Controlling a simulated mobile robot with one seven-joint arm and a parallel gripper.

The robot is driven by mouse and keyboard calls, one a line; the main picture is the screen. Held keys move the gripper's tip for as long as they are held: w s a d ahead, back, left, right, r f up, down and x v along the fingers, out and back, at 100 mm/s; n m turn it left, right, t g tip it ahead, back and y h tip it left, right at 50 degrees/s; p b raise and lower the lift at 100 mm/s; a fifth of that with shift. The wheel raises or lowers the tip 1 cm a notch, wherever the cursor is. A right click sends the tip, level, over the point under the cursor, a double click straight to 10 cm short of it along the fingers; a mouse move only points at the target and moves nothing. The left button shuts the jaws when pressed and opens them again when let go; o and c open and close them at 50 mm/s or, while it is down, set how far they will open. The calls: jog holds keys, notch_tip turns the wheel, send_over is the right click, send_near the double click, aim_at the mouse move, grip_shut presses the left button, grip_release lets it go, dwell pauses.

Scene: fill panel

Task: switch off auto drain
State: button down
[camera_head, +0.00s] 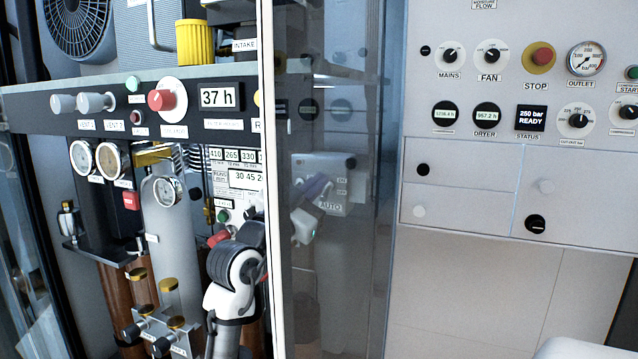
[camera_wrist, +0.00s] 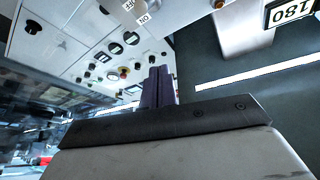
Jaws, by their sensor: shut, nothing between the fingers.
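A pale switch box with a lower label reading AUTO (camera_head: 330,207) shows dimly through the glass door in the head view. Small dark labels and a dark round part are on its face; its switch position is too blurred to tell. My gripper (camera_head: 318,188), with purple fingers, appears through the glass in front of the box, close to its left part; contact cannot be told. In the wrist view my gripper (camera_wrist: 158,72) has its fingers together and empty. A pale box edge with small OFF and ON labels (camera_wrist: 143,18) is above the fingertips there.
The glass door (camera_head: 335,270) and its white frame edge (camera_head: 271,130) stand in front of my gripper. Gauges (camera_head: 110,160), valves and pipes crowd the left. A white control panel (camera_head: 460,165) with knobs and a red STOP button (camera_head: 541,57) is at right.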

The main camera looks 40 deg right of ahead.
jog(key=a+f+b, duration=0.2)
jog(key=a+f, duration=0.2)
jog(key=f, duration=0.3)
jog(key=shift+w, duration=0.3)
